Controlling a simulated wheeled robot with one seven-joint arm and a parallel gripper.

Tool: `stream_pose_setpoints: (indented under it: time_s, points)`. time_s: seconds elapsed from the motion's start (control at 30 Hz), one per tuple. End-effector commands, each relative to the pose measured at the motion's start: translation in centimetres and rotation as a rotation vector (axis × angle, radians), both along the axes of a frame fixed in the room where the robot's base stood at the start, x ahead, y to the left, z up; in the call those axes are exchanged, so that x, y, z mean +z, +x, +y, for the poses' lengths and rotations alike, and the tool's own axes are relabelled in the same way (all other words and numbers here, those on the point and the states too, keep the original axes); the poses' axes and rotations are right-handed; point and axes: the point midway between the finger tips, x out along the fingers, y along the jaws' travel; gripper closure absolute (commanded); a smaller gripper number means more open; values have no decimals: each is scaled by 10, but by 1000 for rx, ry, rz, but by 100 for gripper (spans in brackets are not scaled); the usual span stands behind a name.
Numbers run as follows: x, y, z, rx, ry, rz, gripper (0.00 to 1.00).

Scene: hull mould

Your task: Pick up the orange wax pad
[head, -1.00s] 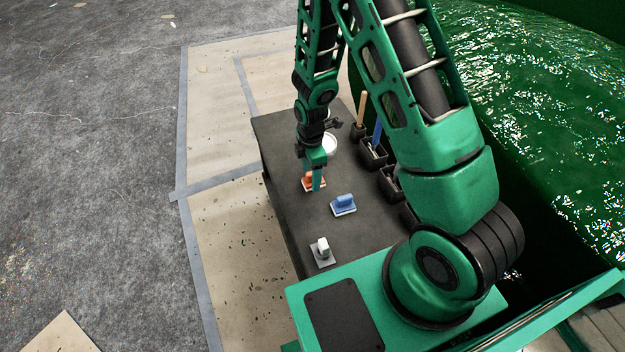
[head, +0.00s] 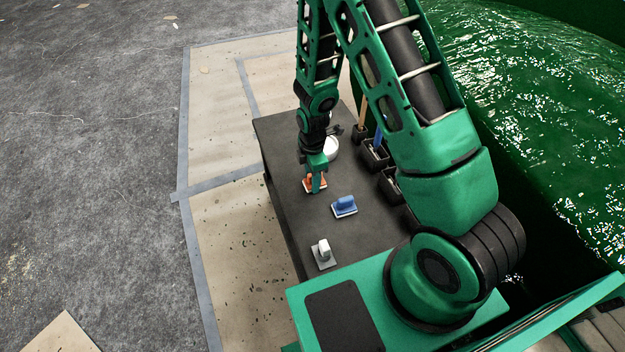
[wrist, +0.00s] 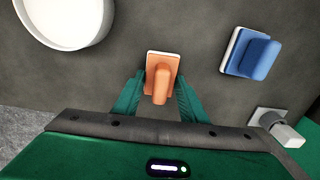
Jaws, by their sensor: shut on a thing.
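The orange wax pad (head: 309,186) lies on the dark table top (head: 298,228). In the wrist view the orange wax pad (wrist: 162,72) shows an orange block handle on a flat plate with a pale edge. My gripper (head: 317,184) is down at the pad, and in the wrist view my gripper (wrist: 160,88) has one green finger on each side of the handle, shut on it. In the head view the fingers hide part of the pad. I cannot tell any gap between the pad and the table.
A blue pad (head: 344,206) and a grey-white pad (head: 323,253) stand on the table nearer my base. A white round bowl (wrist: 68,18) is close beyond my gripper. Dark holders (head: 374,154) with tools line the table's right side.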

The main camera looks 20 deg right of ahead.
Motion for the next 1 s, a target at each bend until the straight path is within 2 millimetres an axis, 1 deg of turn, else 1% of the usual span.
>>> stream_pose_setpoints:
  time_s: [0.17,0.27,0.43,0.5,0.7,0.9,1.0]
  points:
    - [8,0,0,0,0,-1,88]
    - [18,1,0,0,0,-3,88]
    - [44,1,1,0,1,-4,88]
    - [51,-9,16,6,2,-1,88]
    - [75,-30,50,6,2,-2,88]
    - [93,-47,76,3,1,-1,88]
    - [100,-53,86,3,1,-1,88]
